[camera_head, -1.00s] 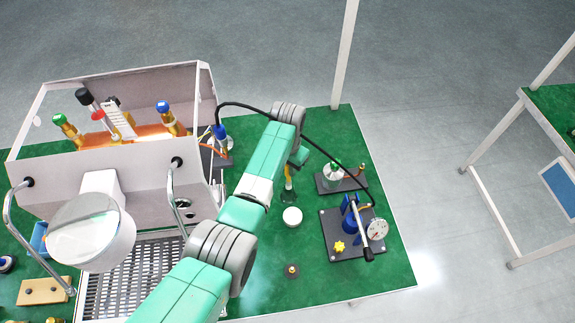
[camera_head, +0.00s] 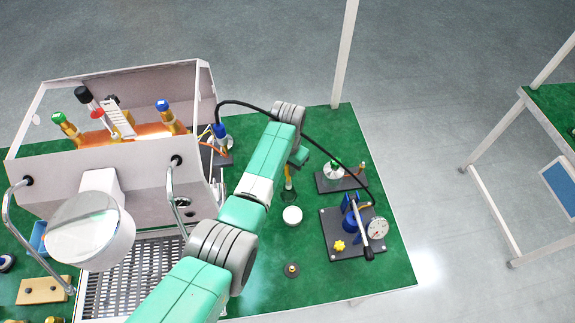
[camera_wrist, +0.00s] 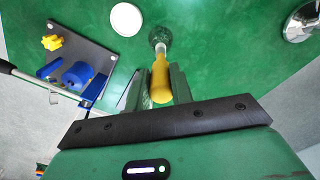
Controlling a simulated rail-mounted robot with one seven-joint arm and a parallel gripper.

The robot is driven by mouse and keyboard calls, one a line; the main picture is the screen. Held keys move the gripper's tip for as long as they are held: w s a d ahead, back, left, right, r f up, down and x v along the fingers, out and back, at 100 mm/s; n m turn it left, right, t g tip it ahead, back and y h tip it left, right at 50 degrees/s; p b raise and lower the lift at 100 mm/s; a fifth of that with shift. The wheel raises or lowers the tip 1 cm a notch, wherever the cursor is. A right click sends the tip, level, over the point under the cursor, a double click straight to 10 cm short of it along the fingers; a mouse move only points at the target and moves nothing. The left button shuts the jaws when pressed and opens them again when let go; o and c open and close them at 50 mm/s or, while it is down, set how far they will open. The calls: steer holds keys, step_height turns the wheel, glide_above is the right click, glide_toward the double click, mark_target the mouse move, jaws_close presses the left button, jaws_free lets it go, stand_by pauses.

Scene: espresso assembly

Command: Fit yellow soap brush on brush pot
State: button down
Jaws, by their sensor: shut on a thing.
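The yellow soap brush (camera_wrist: 160,86) is between the fingers of my gripper (camera_wrist: 160,74), which is shut on its handle in the wrist view. In the head view the brush (camera_head: 288,171) shows only partly beside my arm, over the vessel (camera_head: 290,197). My fingers are mostly hidden there.
A white round piece (camera_head: 292,215) sits close to the vessel. A dark plate with a blue fixture, gauge and yellow knob (camera_head: 339,246) is to the right. A small brass-topped disc (camera_head: 291,270) lies nearer. The espresso machine (camera_head: 105,170) fills the left.

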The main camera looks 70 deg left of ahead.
mark_target(287, 176)
steer(key=shift+f+b, duration=2)
steer(key=shift+f, duration=0.5)
stand_by(0.5)
stand_by(0.7)
steer(key=c, duration=1.1)
jaws_free()
steer(key=shift+c, duration=0.2)
steer(key=shift+r, duration=0.1)
step_height(287, 176, up, 6)
steer(key=p, duration=0.5)
steer(key=shift+p, duration=0.4)
step_height(287, 176, up, 8)
steer(key=shift+f+p, duration=0.2)
steer(key=shift+p, duration=0.4)
